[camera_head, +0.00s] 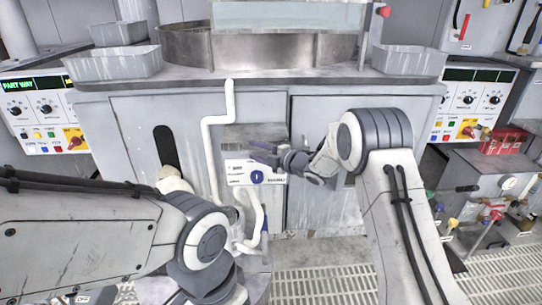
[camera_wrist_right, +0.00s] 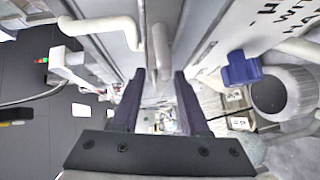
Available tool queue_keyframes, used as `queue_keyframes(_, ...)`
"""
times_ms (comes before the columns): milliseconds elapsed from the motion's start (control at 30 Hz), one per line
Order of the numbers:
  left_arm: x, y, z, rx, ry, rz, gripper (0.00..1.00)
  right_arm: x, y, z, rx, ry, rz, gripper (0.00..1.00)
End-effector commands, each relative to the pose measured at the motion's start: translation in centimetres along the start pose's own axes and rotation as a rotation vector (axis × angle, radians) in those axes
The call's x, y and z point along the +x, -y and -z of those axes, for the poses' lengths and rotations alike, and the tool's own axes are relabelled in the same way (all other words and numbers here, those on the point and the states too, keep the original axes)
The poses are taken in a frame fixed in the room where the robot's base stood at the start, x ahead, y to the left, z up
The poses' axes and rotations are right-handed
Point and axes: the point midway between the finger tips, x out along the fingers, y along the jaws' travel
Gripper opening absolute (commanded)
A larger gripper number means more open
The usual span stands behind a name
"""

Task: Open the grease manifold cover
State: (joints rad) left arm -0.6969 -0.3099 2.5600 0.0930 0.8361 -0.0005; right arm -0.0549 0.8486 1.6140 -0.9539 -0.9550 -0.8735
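The grease manifold cover looks to be the grey panel with a white label strip (camera_head: 240,180) low on the machine front, in the middle of the head view. My right gripper (camera_head: 262,152) is in front of its upper part. In the right wrist view its two dark fingers (camera_wrist_right: 158,88) are apart, with a pale upright bar (camera_wrist_right: 161,45), possibly a handle, showing between and beyond them. I cannot tell whether they touch it. A blue knob (camera_wrist_right: 242,68) is right of the fingers. The panel looks shut.
A white pipe (camera_head: 207,150) runs down the cabinet just left of the panel and bends below it. Grey trays (camera_head: 112,65) stand on the ledge above. Control boxes (camera_head: 45,112) flank the cabinet. The grated floor (camera_head: 320,286) in front is partly clear.

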Motion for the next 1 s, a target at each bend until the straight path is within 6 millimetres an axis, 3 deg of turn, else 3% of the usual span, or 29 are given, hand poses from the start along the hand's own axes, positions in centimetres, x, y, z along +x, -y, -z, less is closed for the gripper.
queue_keyframes(33,0.8,0.1,-0.1,0.000,0.001,0.000,0.50,-0.4,0.4,-0.2,-0.009,0.002,-0.008,0.45)
queue_keyframes(533,-0.7,-0.1,0.0,0.000,0.000,0.000,0.50,-10.7,0.1,0.0,-0.004,0.001,-0.003,0.45)
queue_keyframes(600,-2.7,-0.2,0.1,0.000,0.001,0.000,0.50,-10.1,-2.5,1.3,0.039,0.047,0.037,0.45)
queue_keyframes(800,-5.7,-0.4,0.3,0.000,0.000,0.000,0.50,-10.2,-5.7,3.5,0.191,0.195,0.139,0.45)
queue_keyframes(1000,-8.5,-0.6,0.5,0.000,0.000,0.000,0.50,-11.6,-8.1,6.2,0.351,0.333,0.225,0.45)
